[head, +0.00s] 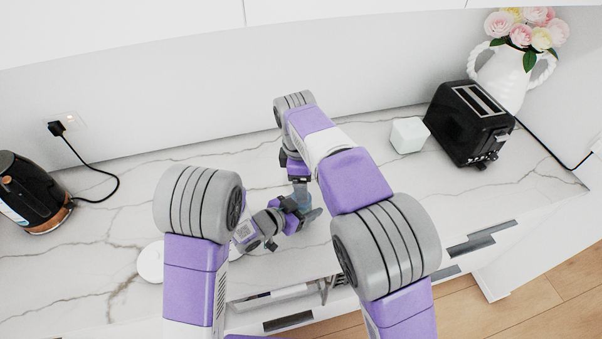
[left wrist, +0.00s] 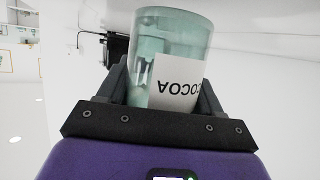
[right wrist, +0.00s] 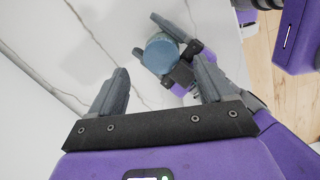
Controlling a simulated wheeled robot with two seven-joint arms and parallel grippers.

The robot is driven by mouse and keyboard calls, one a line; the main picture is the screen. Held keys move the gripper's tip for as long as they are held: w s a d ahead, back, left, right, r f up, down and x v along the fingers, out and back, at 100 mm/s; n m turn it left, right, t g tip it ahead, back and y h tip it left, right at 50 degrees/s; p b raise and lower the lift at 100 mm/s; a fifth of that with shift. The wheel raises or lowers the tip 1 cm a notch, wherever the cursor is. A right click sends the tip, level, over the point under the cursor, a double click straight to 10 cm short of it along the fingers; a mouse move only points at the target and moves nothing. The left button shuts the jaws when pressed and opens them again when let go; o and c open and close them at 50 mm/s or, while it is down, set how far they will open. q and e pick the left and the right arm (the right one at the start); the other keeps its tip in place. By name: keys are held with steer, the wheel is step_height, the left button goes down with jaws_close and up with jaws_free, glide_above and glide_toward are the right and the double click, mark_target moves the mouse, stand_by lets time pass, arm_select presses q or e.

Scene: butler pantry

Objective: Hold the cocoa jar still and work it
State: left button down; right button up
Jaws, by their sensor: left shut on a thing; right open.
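The cocoa jar is a greenish clear glass jar (left wrist: 150,50) with a white label reading COCOA, upside down in the left wrist view. My left gripper (left wrist: 165,85) is shut on it, one finger on each side. In the right wrist view the jar's round blue top (right wrist: 162,54) faces the camera, with my left gripper's fingers around its sides. My right gripper (right wrist: 157,85) is open above the jar, its fingers apart on either side and not touching it. In the head view the jar is mostly hidden between my grippers above the counter.
A white marble counter (head: 110,210) carries a black kettle (head: 30,195) at left, a white cube (head: 408,136), a black toaster (head: 465,125) and a white flower vase (head: 505,75) at right. A white round object (head: 150,263) lies partly behind my left arm. An open drawer is below.

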mark_target(301, 210)
steer(key=n, duration=0.5)
steer(key=shift+a+r, duration=0.15)
steer(key=shift+r, duration=0.25)
steer(key=n, duration=0.3)
steer(key=shift+w+a+r+n+y, duration=0.1)
steer(key=shift+a+r+n+y, duration=0.05)
steer(key=shift+r+n+y, duration=0.2)
steer(key=shift+f, duration=0.1)
steer(key=shift+f, duration=3.95)
steer(key=c, duration=1)
steer(key=o, duration=1)
steer(key=shift+o, duration=0.2)
